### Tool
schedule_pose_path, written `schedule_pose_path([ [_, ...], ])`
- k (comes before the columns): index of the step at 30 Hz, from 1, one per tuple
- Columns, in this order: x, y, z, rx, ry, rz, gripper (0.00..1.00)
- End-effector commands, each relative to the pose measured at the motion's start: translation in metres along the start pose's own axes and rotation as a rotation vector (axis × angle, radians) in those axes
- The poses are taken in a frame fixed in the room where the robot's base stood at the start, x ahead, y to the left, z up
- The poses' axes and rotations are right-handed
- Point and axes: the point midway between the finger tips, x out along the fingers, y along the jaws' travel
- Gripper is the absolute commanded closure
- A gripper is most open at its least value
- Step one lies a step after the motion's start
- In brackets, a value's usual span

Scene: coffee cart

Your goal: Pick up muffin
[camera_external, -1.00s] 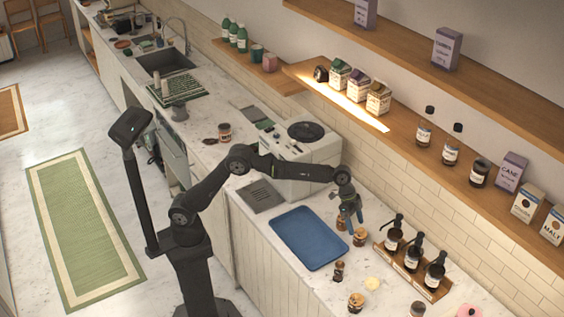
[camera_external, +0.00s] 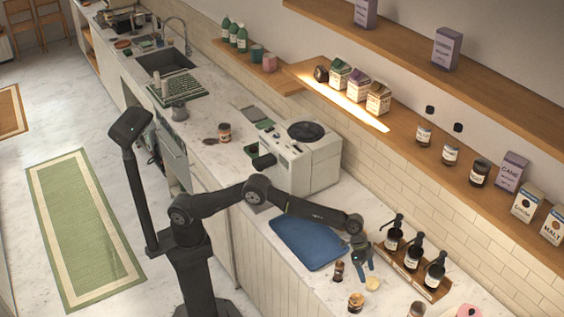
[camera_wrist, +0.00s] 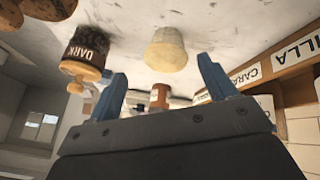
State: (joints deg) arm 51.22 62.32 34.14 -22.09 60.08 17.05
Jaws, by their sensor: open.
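The muffin (camera_external: 372,284), small and pale yellow, stands on the white counter in the external view. In the wrist view the muffin (camera_wrist: 165,50) shows beyond and between my fingertips, apart from both. My gripper (camera_external: 363,264), with blue fingers, is just above and beside the muffin on its upper-left side. In the wrist view my gripper (camera_wrist: 162,74) is open, with nothing between its fingers.
A jar labelled DARK (camera_wrist: 85,48) stands close beside the muffin. Small jars (camera_external: 355,302) stand on the counter nearby. A wooden rack (camera_external: 438,288) of dark pump bottles is to the right. A blue tray (camera_external: 305,242) lies left of my gripper.

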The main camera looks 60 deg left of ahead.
Motion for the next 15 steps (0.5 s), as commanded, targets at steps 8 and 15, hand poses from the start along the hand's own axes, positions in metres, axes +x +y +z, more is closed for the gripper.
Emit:
schedule_pose_path([
  [8, 0.024, -0.005, -0.003, 0.0, -0.001, 0.0, 0.23],
  [15, 0.05, -0.006, -0.005, 0.0, -0.001, 0.0, 0.23],
])
